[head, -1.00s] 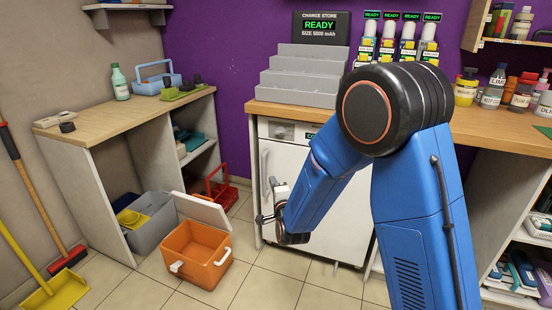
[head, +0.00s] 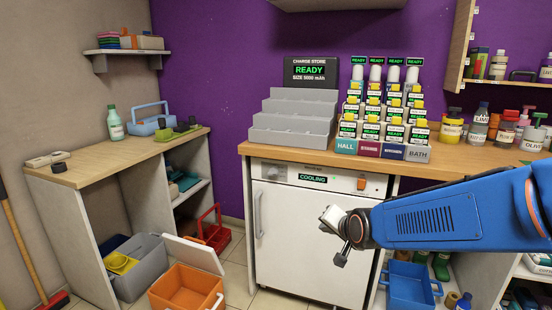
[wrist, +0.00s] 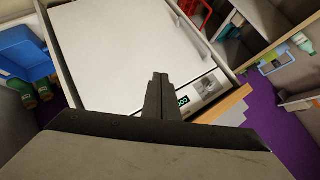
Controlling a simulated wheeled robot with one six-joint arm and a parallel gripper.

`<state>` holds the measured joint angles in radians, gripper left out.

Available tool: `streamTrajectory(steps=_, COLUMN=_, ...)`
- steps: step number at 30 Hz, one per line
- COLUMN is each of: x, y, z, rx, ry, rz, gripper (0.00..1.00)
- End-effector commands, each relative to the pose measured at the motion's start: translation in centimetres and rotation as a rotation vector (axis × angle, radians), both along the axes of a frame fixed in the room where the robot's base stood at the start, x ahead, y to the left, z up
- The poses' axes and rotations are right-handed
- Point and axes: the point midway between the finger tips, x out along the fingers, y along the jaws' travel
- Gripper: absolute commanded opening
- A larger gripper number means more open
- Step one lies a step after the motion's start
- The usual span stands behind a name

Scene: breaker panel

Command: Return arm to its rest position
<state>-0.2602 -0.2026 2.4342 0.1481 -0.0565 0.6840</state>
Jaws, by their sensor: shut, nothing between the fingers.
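My gripper (head: 342,256) is at the end of my blue arm, which reaches in from the right in the head view. It is in front of the white cooling cabinet and apart from its door as far as I can tell. In the wrist view its dark fingers (wrist: 159,82) are together with nothing between them. The cabinet (head: 305,232) is shut, with a vertical handle at its left and a lit "COOLING" display (head: 312,178). Part of the cabinet door is hidden behind my gripper.
The counter (head: 290,153) holds a grey stepped charge rack (head: 290,125) marked READY, several labelled battery slots (head: 383,120) and bottles. An orange cooler box (head: 185,288) stands open on the floor at left. A blue crate (head: 410,287) stands below my arm.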

Motion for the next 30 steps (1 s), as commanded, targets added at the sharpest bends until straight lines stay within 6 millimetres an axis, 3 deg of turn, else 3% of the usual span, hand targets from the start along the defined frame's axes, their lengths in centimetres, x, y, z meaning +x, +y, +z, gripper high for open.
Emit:
streamTrajectory(steps=8, x=-8.5, y=-5.3, z=1.1, rx=-0.211, ry=0.117, rz=0.109, gripper=0.00)
streamTrajectory(steps=21, x=-24.1, y=-11.9, z=0.7, rx=-0.498, ry=0.338, rz=0.313, gripper=0.00)
streamTrajectory(steps=25, x=-27.9, y=-13.1, z=0.3, rx=-0.549, ry=0.395, rz=0.364, gripper=0.00)
streamTrajectory(steps=30, x=-30.6, y=-13.8, z=-0.1, rx=-0.584, ry=0.437, rz=0.402, gripper=0.00)
